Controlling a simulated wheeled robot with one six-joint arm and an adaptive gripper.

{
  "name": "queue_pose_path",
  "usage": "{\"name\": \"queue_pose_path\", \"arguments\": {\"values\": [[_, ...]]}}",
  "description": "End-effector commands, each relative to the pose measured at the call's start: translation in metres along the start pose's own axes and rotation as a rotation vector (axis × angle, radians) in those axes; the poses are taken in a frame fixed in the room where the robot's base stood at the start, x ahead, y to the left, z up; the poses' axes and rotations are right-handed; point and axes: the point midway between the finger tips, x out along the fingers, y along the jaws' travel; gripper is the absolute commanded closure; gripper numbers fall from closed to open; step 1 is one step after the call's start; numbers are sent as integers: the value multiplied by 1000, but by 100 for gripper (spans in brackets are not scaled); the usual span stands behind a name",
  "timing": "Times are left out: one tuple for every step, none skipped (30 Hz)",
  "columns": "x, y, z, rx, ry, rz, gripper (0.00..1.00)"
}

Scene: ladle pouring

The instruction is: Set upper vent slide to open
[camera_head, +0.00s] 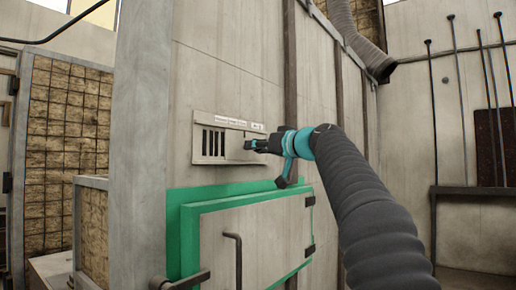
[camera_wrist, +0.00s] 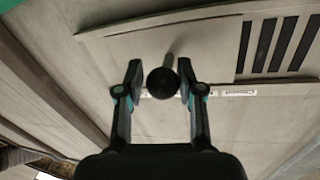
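The upper vent (camera_head: 227,140) is a pale metal plate on the grey wall, above the green-framed door. Its dark vertical slots (camera_head: 213,142) are uncovered at the left; they also show at the upper right of the wrist view (camera_wrist: 275,45). The slide plate (camera_wrist: 170,48) carries a black round knob (camera_wrist: 162,82) on a short stem. My gripper (camera_head: 250,144) is at the right part of the vent. In the wrist view my gripper's fingers (camera_wrist: 160,75) stand on either side of the knob, very close to it. Whether they press on it I cannot tell.
Small white labels (camera_head: 232,122) sit along the vent's top edge. Below, a pale door (camera_head: 270,240) in a green frame has a dark handle (camera_head: 238,258). Dark vertical bars run up the wall. Long rods (camera_head: 460,100) stand at the far right.

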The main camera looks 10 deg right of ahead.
Motion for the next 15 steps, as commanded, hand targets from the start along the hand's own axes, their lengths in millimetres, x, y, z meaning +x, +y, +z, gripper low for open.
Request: {"name": "queue_pose_path", "arguments": {"values": [[0, 2, 0, 1, 0, 4, 49], [0, 2, 0, 1, 0, 3, 43], [0, 2, 0, 1, -1, 3, 43], [0, 1, 0, 1, -1, 1, 43], [1, 0, 1, 1, -2, 0, 43], [1, -1, 1, 1, -2, -2, 43], [1, -1, 1, 1, -2, -3, 43], [1, -1, 1, 1, -3, -3, 43], [1, -2, 1, 1, -3, -4, 43], [1, -2, 1, 1, -3, -4, 43], [1, -2, 1, 1, -3, -4, 43], [0, -2, 1, 1, -3, -4, 43], [-2, -2, 0, 1, -3, -4, 43], [-4, -2, 0, 1, -3, -4, 43], [-8, -2, 0, 1, -2, -4, 43]]}}
